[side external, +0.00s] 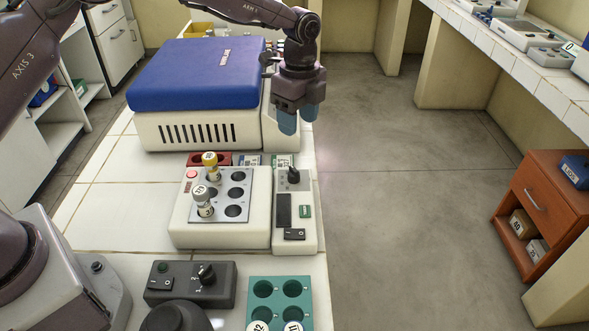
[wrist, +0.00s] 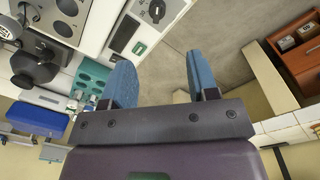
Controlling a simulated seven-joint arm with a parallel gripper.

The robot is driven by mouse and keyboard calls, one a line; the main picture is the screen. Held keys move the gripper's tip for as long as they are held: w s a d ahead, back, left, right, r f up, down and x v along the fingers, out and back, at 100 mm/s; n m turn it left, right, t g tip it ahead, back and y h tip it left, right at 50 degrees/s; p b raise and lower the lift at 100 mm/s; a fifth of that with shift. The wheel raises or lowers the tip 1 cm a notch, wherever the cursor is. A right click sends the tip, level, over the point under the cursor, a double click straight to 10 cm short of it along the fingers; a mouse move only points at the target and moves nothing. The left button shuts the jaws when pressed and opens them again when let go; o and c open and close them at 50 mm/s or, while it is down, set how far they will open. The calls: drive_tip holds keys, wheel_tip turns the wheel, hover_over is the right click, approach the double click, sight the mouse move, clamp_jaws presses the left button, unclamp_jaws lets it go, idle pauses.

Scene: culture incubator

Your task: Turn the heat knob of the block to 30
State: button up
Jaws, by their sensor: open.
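The heat block (side external: 180,225) is a white box with a grey well plate on the bench, holding two capped tubes. Its control strip (side external: 308,235) on the right carries a black heat knob (side external: 293,174), a dark display, a green label and a black switch. The knob also shows at the top of the wrist view (wrist: 157,10).
A white machine with a blue lid (side external: 200,75) stands behind the block. In front are a dark box with its own knob (side external: 165,292) and a green tube rack (side external: 280,307). The bench edge lies right of the block, with open floor (side external: 400,220) beyond.

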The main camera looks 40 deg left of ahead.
sight(294, 169)
drive_tip(key=shift+m, duration=0.5)
drive_tip(key=f, duration=0.8)
drive_tip(key=s+f, duration=0.1)
drive_tip(key=f, duration=0.4)
drive_tip(key=c, duration=0.9)
